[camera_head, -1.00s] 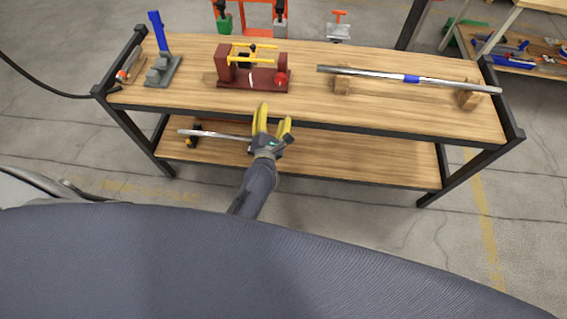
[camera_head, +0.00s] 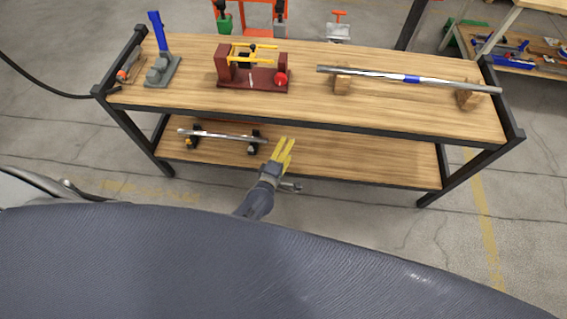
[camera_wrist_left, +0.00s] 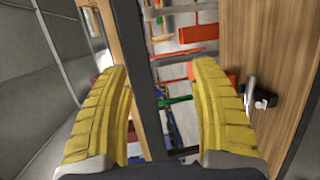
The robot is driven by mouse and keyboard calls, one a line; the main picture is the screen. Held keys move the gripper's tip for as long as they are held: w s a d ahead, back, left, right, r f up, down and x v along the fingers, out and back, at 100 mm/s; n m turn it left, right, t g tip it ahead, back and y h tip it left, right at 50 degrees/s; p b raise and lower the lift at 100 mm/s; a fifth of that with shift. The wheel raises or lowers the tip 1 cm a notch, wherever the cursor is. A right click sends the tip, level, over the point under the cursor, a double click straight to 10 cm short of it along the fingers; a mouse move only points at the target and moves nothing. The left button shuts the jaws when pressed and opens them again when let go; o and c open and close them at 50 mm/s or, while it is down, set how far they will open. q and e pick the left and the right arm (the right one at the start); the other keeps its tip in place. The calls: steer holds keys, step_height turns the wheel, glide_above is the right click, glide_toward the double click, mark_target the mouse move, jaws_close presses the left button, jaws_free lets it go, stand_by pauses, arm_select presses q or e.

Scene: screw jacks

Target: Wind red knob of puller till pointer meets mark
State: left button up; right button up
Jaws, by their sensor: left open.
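The puller (camera_head: 238,82) stands on the bench top, left of the middle. It has a dark red base and uprights with yellow bars across. Its red knob (camera_head: 281,79) is a round ball at its right end, facing me. The pointer and mark are too small to tell. My left gripper (camera_head: 284,146) has yellow fingers and is in front of the bench's lower shelf, well below and apart from the knob. Its open, empty fingers also show in the left wrist view (camera_wrist_left: 162,90). My right gripper is not in view.
A grey tool with a blue lever (camera_head: 160,45) stands left on the bench (camera_head: 400,112). A long metal bar (camera_head: 385,75) rests on wooden blocks at right. The lower shelf (camera_head: 350,160) holds a short bar on dark stands (camera_head: 222,135). The bench's dark front edge lies above my gripper.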

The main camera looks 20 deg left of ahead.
arm_select(q)
step_height(320, 180, down, 6)
steer(key=s+m+g, duration=0.1)
steer(key=s+m, duration=0.1)
steer(key=m, duration=0.1)
steer(key=shift+s+a+f+m+h, duration=0.15)
steer(key=shift+s+f+m+h, duration=0.1)
steer(key=shift+m+h, duration=0.15)
steer(key=shift+g, duration=0.3)
steer(key=s+a+f+m+g, duration=0.35)
steer(key=s+f+m, duration=0.25)
steer(key=s+f, duration=0.5)
steer(key=s+a+f+m+g, duration=0.2)
steer(key=s+f+m+g, duration=0.35)
steer(key=f, duration=0.75)
steer(key=s+a+f+m+g+y, duration=0.1)
steer(key=s+a+f, duration=0.1)
steer(key=s, duration=0.8)
steer(key=s+a+f+m+g+y, duration=0.1)
steer(key=s+f, duration=0.3)
steer(key=s, duration=0.6)
steer(key=s+a+f+m+g, duration=0.2)
steer(key=s+a+f+m, duration=0.1)
steer(key=s, duration=0.7)
steer(key=shift+s+a+f+y, duration=0.15)
steer(key=shift+s+f+y, duration=0.2)
steer(key=shift+f+y, duration=0.1)
